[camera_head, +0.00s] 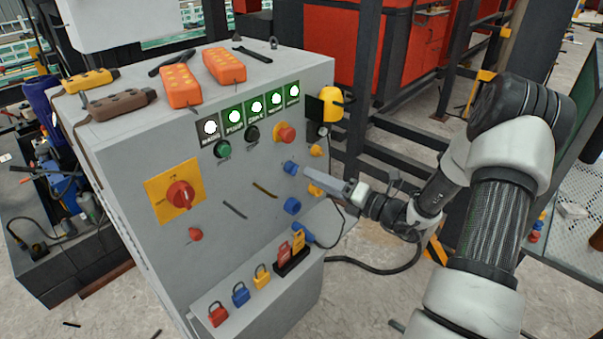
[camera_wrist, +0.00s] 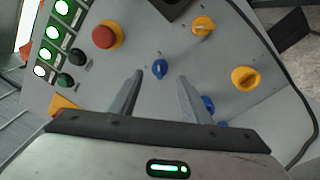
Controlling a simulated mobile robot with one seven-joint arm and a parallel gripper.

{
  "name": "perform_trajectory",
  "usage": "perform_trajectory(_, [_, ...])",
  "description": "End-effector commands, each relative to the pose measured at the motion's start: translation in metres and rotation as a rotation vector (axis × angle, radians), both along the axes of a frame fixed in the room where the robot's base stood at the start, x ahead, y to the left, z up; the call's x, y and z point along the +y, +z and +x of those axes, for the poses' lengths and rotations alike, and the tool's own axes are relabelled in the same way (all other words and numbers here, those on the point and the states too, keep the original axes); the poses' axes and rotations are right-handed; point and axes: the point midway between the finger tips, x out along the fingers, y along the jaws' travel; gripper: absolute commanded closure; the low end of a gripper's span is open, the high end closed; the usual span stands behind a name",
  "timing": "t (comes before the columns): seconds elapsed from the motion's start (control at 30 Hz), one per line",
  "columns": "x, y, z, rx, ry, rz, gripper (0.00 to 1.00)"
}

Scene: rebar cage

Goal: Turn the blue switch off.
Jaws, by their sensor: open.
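The upper blue switch (camera_head: 291,167) is a small knob on the sloping front of the grey control cabinet (camera_head: 150,240). In the wrist view this blue switch (camera_wrist: 160,68) lies between and just ahead of my two fingertips. My gripper (camera_head: 308,171) is open and close to the panel, to the right of the switch in the head view. The wrist view shows its fingers (camera_wrist: 160,80) apart with nothing held. I cannot tell whether they touch the switch. A second blue knob (camera_head: 292,205) sits lower on the panel and is partly behind a finger in the wrist view.
A red mushroom button (camera_head: 286,134) is above the switch. Yellow knobs (camera_wrist: 203,25) (camera_wrist: 245,78) are beside it. A red rotary switch (camera_head: 181,194) is at the left. A black cable (camera_head: 385,268) runs right of the cabinet.

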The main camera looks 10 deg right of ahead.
Motion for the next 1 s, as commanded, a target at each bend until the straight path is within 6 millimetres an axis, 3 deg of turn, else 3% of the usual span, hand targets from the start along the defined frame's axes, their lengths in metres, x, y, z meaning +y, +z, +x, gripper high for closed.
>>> perform_trajectory(0.3, [0.033, 0.000, 0.036, -0.001, 0.002, 0.000, 0.56])
perform_trajectory(0.7, [0.037, 0.000, 0.042, 0.000, 0.000, 0.000, 0.56])
perform_trajectory(0.93, [0.037, 0.000, 0.041, -0.001, 0.000, -0.001, 0.95])
perform_trajectory(1.0, [0.037, 0.000, 0.041, -0.001, 0.000, -0.001, 0.97])
